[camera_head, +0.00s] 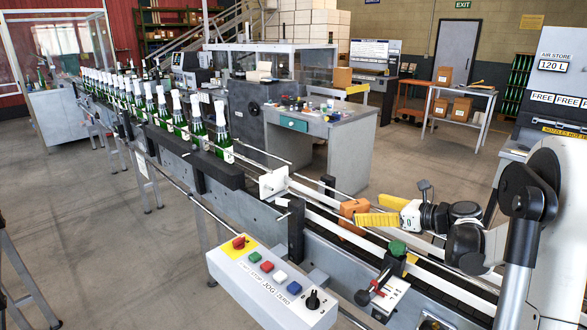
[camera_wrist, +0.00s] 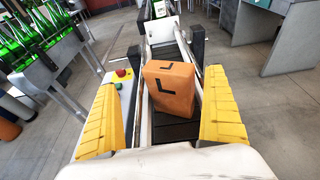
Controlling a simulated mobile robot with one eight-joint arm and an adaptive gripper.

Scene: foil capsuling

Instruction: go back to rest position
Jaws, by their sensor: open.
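My gripper (camera_head: 375,212) is above the conveyor in the head view, with its ribbed yellow fingers pointing left. In the wrist view my gripper (camera_wrist: 161,82) is open, one yellow finger on each side of the picture. An orange block (camera_head: 352,208) with a black angle mark stands on the conveyor close to the fingertips. In the wrist view the block (camera_wrist: 172,92) shows between the fingers, slightly turned, with a visible gap to each finger. The block's underside is hidden.
A row of foil-topped green bottles (camera_head: 168,115) stands on the conveyor (camera_head: 235,200) at left. A control box (camera_head: 270,285) with coloured buttons is at the front. A grey workbench (camera_head: 340,140) stands behind.

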